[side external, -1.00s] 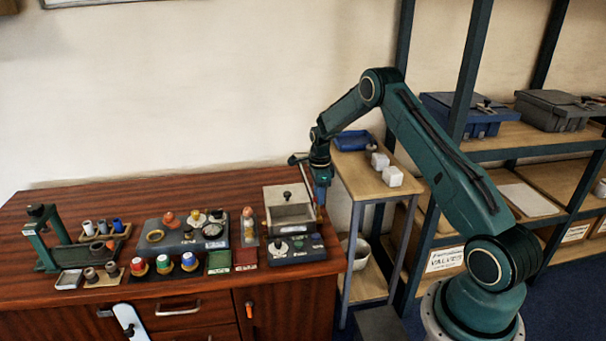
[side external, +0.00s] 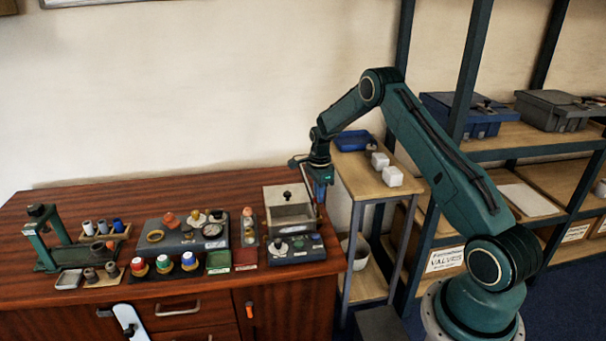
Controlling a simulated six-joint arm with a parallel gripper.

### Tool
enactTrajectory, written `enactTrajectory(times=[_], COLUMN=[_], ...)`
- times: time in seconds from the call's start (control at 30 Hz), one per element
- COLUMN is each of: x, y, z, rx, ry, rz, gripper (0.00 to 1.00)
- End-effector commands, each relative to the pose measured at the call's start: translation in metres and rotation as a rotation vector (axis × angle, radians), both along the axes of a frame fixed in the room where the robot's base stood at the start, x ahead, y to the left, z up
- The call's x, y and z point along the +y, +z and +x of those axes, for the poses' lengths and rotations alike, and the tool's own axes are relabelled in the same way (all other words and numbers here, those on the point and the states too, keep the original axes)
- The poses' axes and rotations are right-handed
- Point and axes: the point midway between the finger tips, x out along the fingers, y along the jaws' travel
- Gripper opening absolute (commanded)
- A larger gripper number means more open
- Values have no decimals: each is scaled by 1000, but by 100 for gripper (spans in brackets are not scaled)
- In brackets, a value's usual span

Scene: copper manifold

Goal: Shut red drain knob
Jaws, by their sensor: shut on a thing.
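My gripper (side external: 319,204) points down at the right side of the grey box with a black-knobbed lid (side external: 290,215), near the right end of the wooden bench. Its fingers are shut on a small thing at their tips. A small reddish trace shows there, which fits the red drain knob, but the fingers hide most of it. How far the knob is turned cannot be told at this size. A dark panel with a white dial and small round knobs (side external: 297,249) lies just in front of the box.
A grey manifold block with a gauge and knobs (side external: 187,234) stands left of the box. Several coloured caps (side external: 163,264) line the bench front. A green stand (side external: 40,235) is at far left. A narrow side table (side external: 362,180) stands close right of my gripper.

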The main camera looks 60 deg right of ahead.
Motion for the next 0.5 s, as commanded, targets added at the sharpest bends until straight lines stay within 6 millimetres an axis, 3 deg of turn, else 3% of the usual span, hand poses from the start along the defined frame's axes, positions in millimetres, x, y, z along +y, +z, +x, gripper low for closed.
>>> enactTrajectory(times=[0.5], x=[0], y=[0], z=[0], rx=[0], ry=[472], rz=[0], gripper=[0])
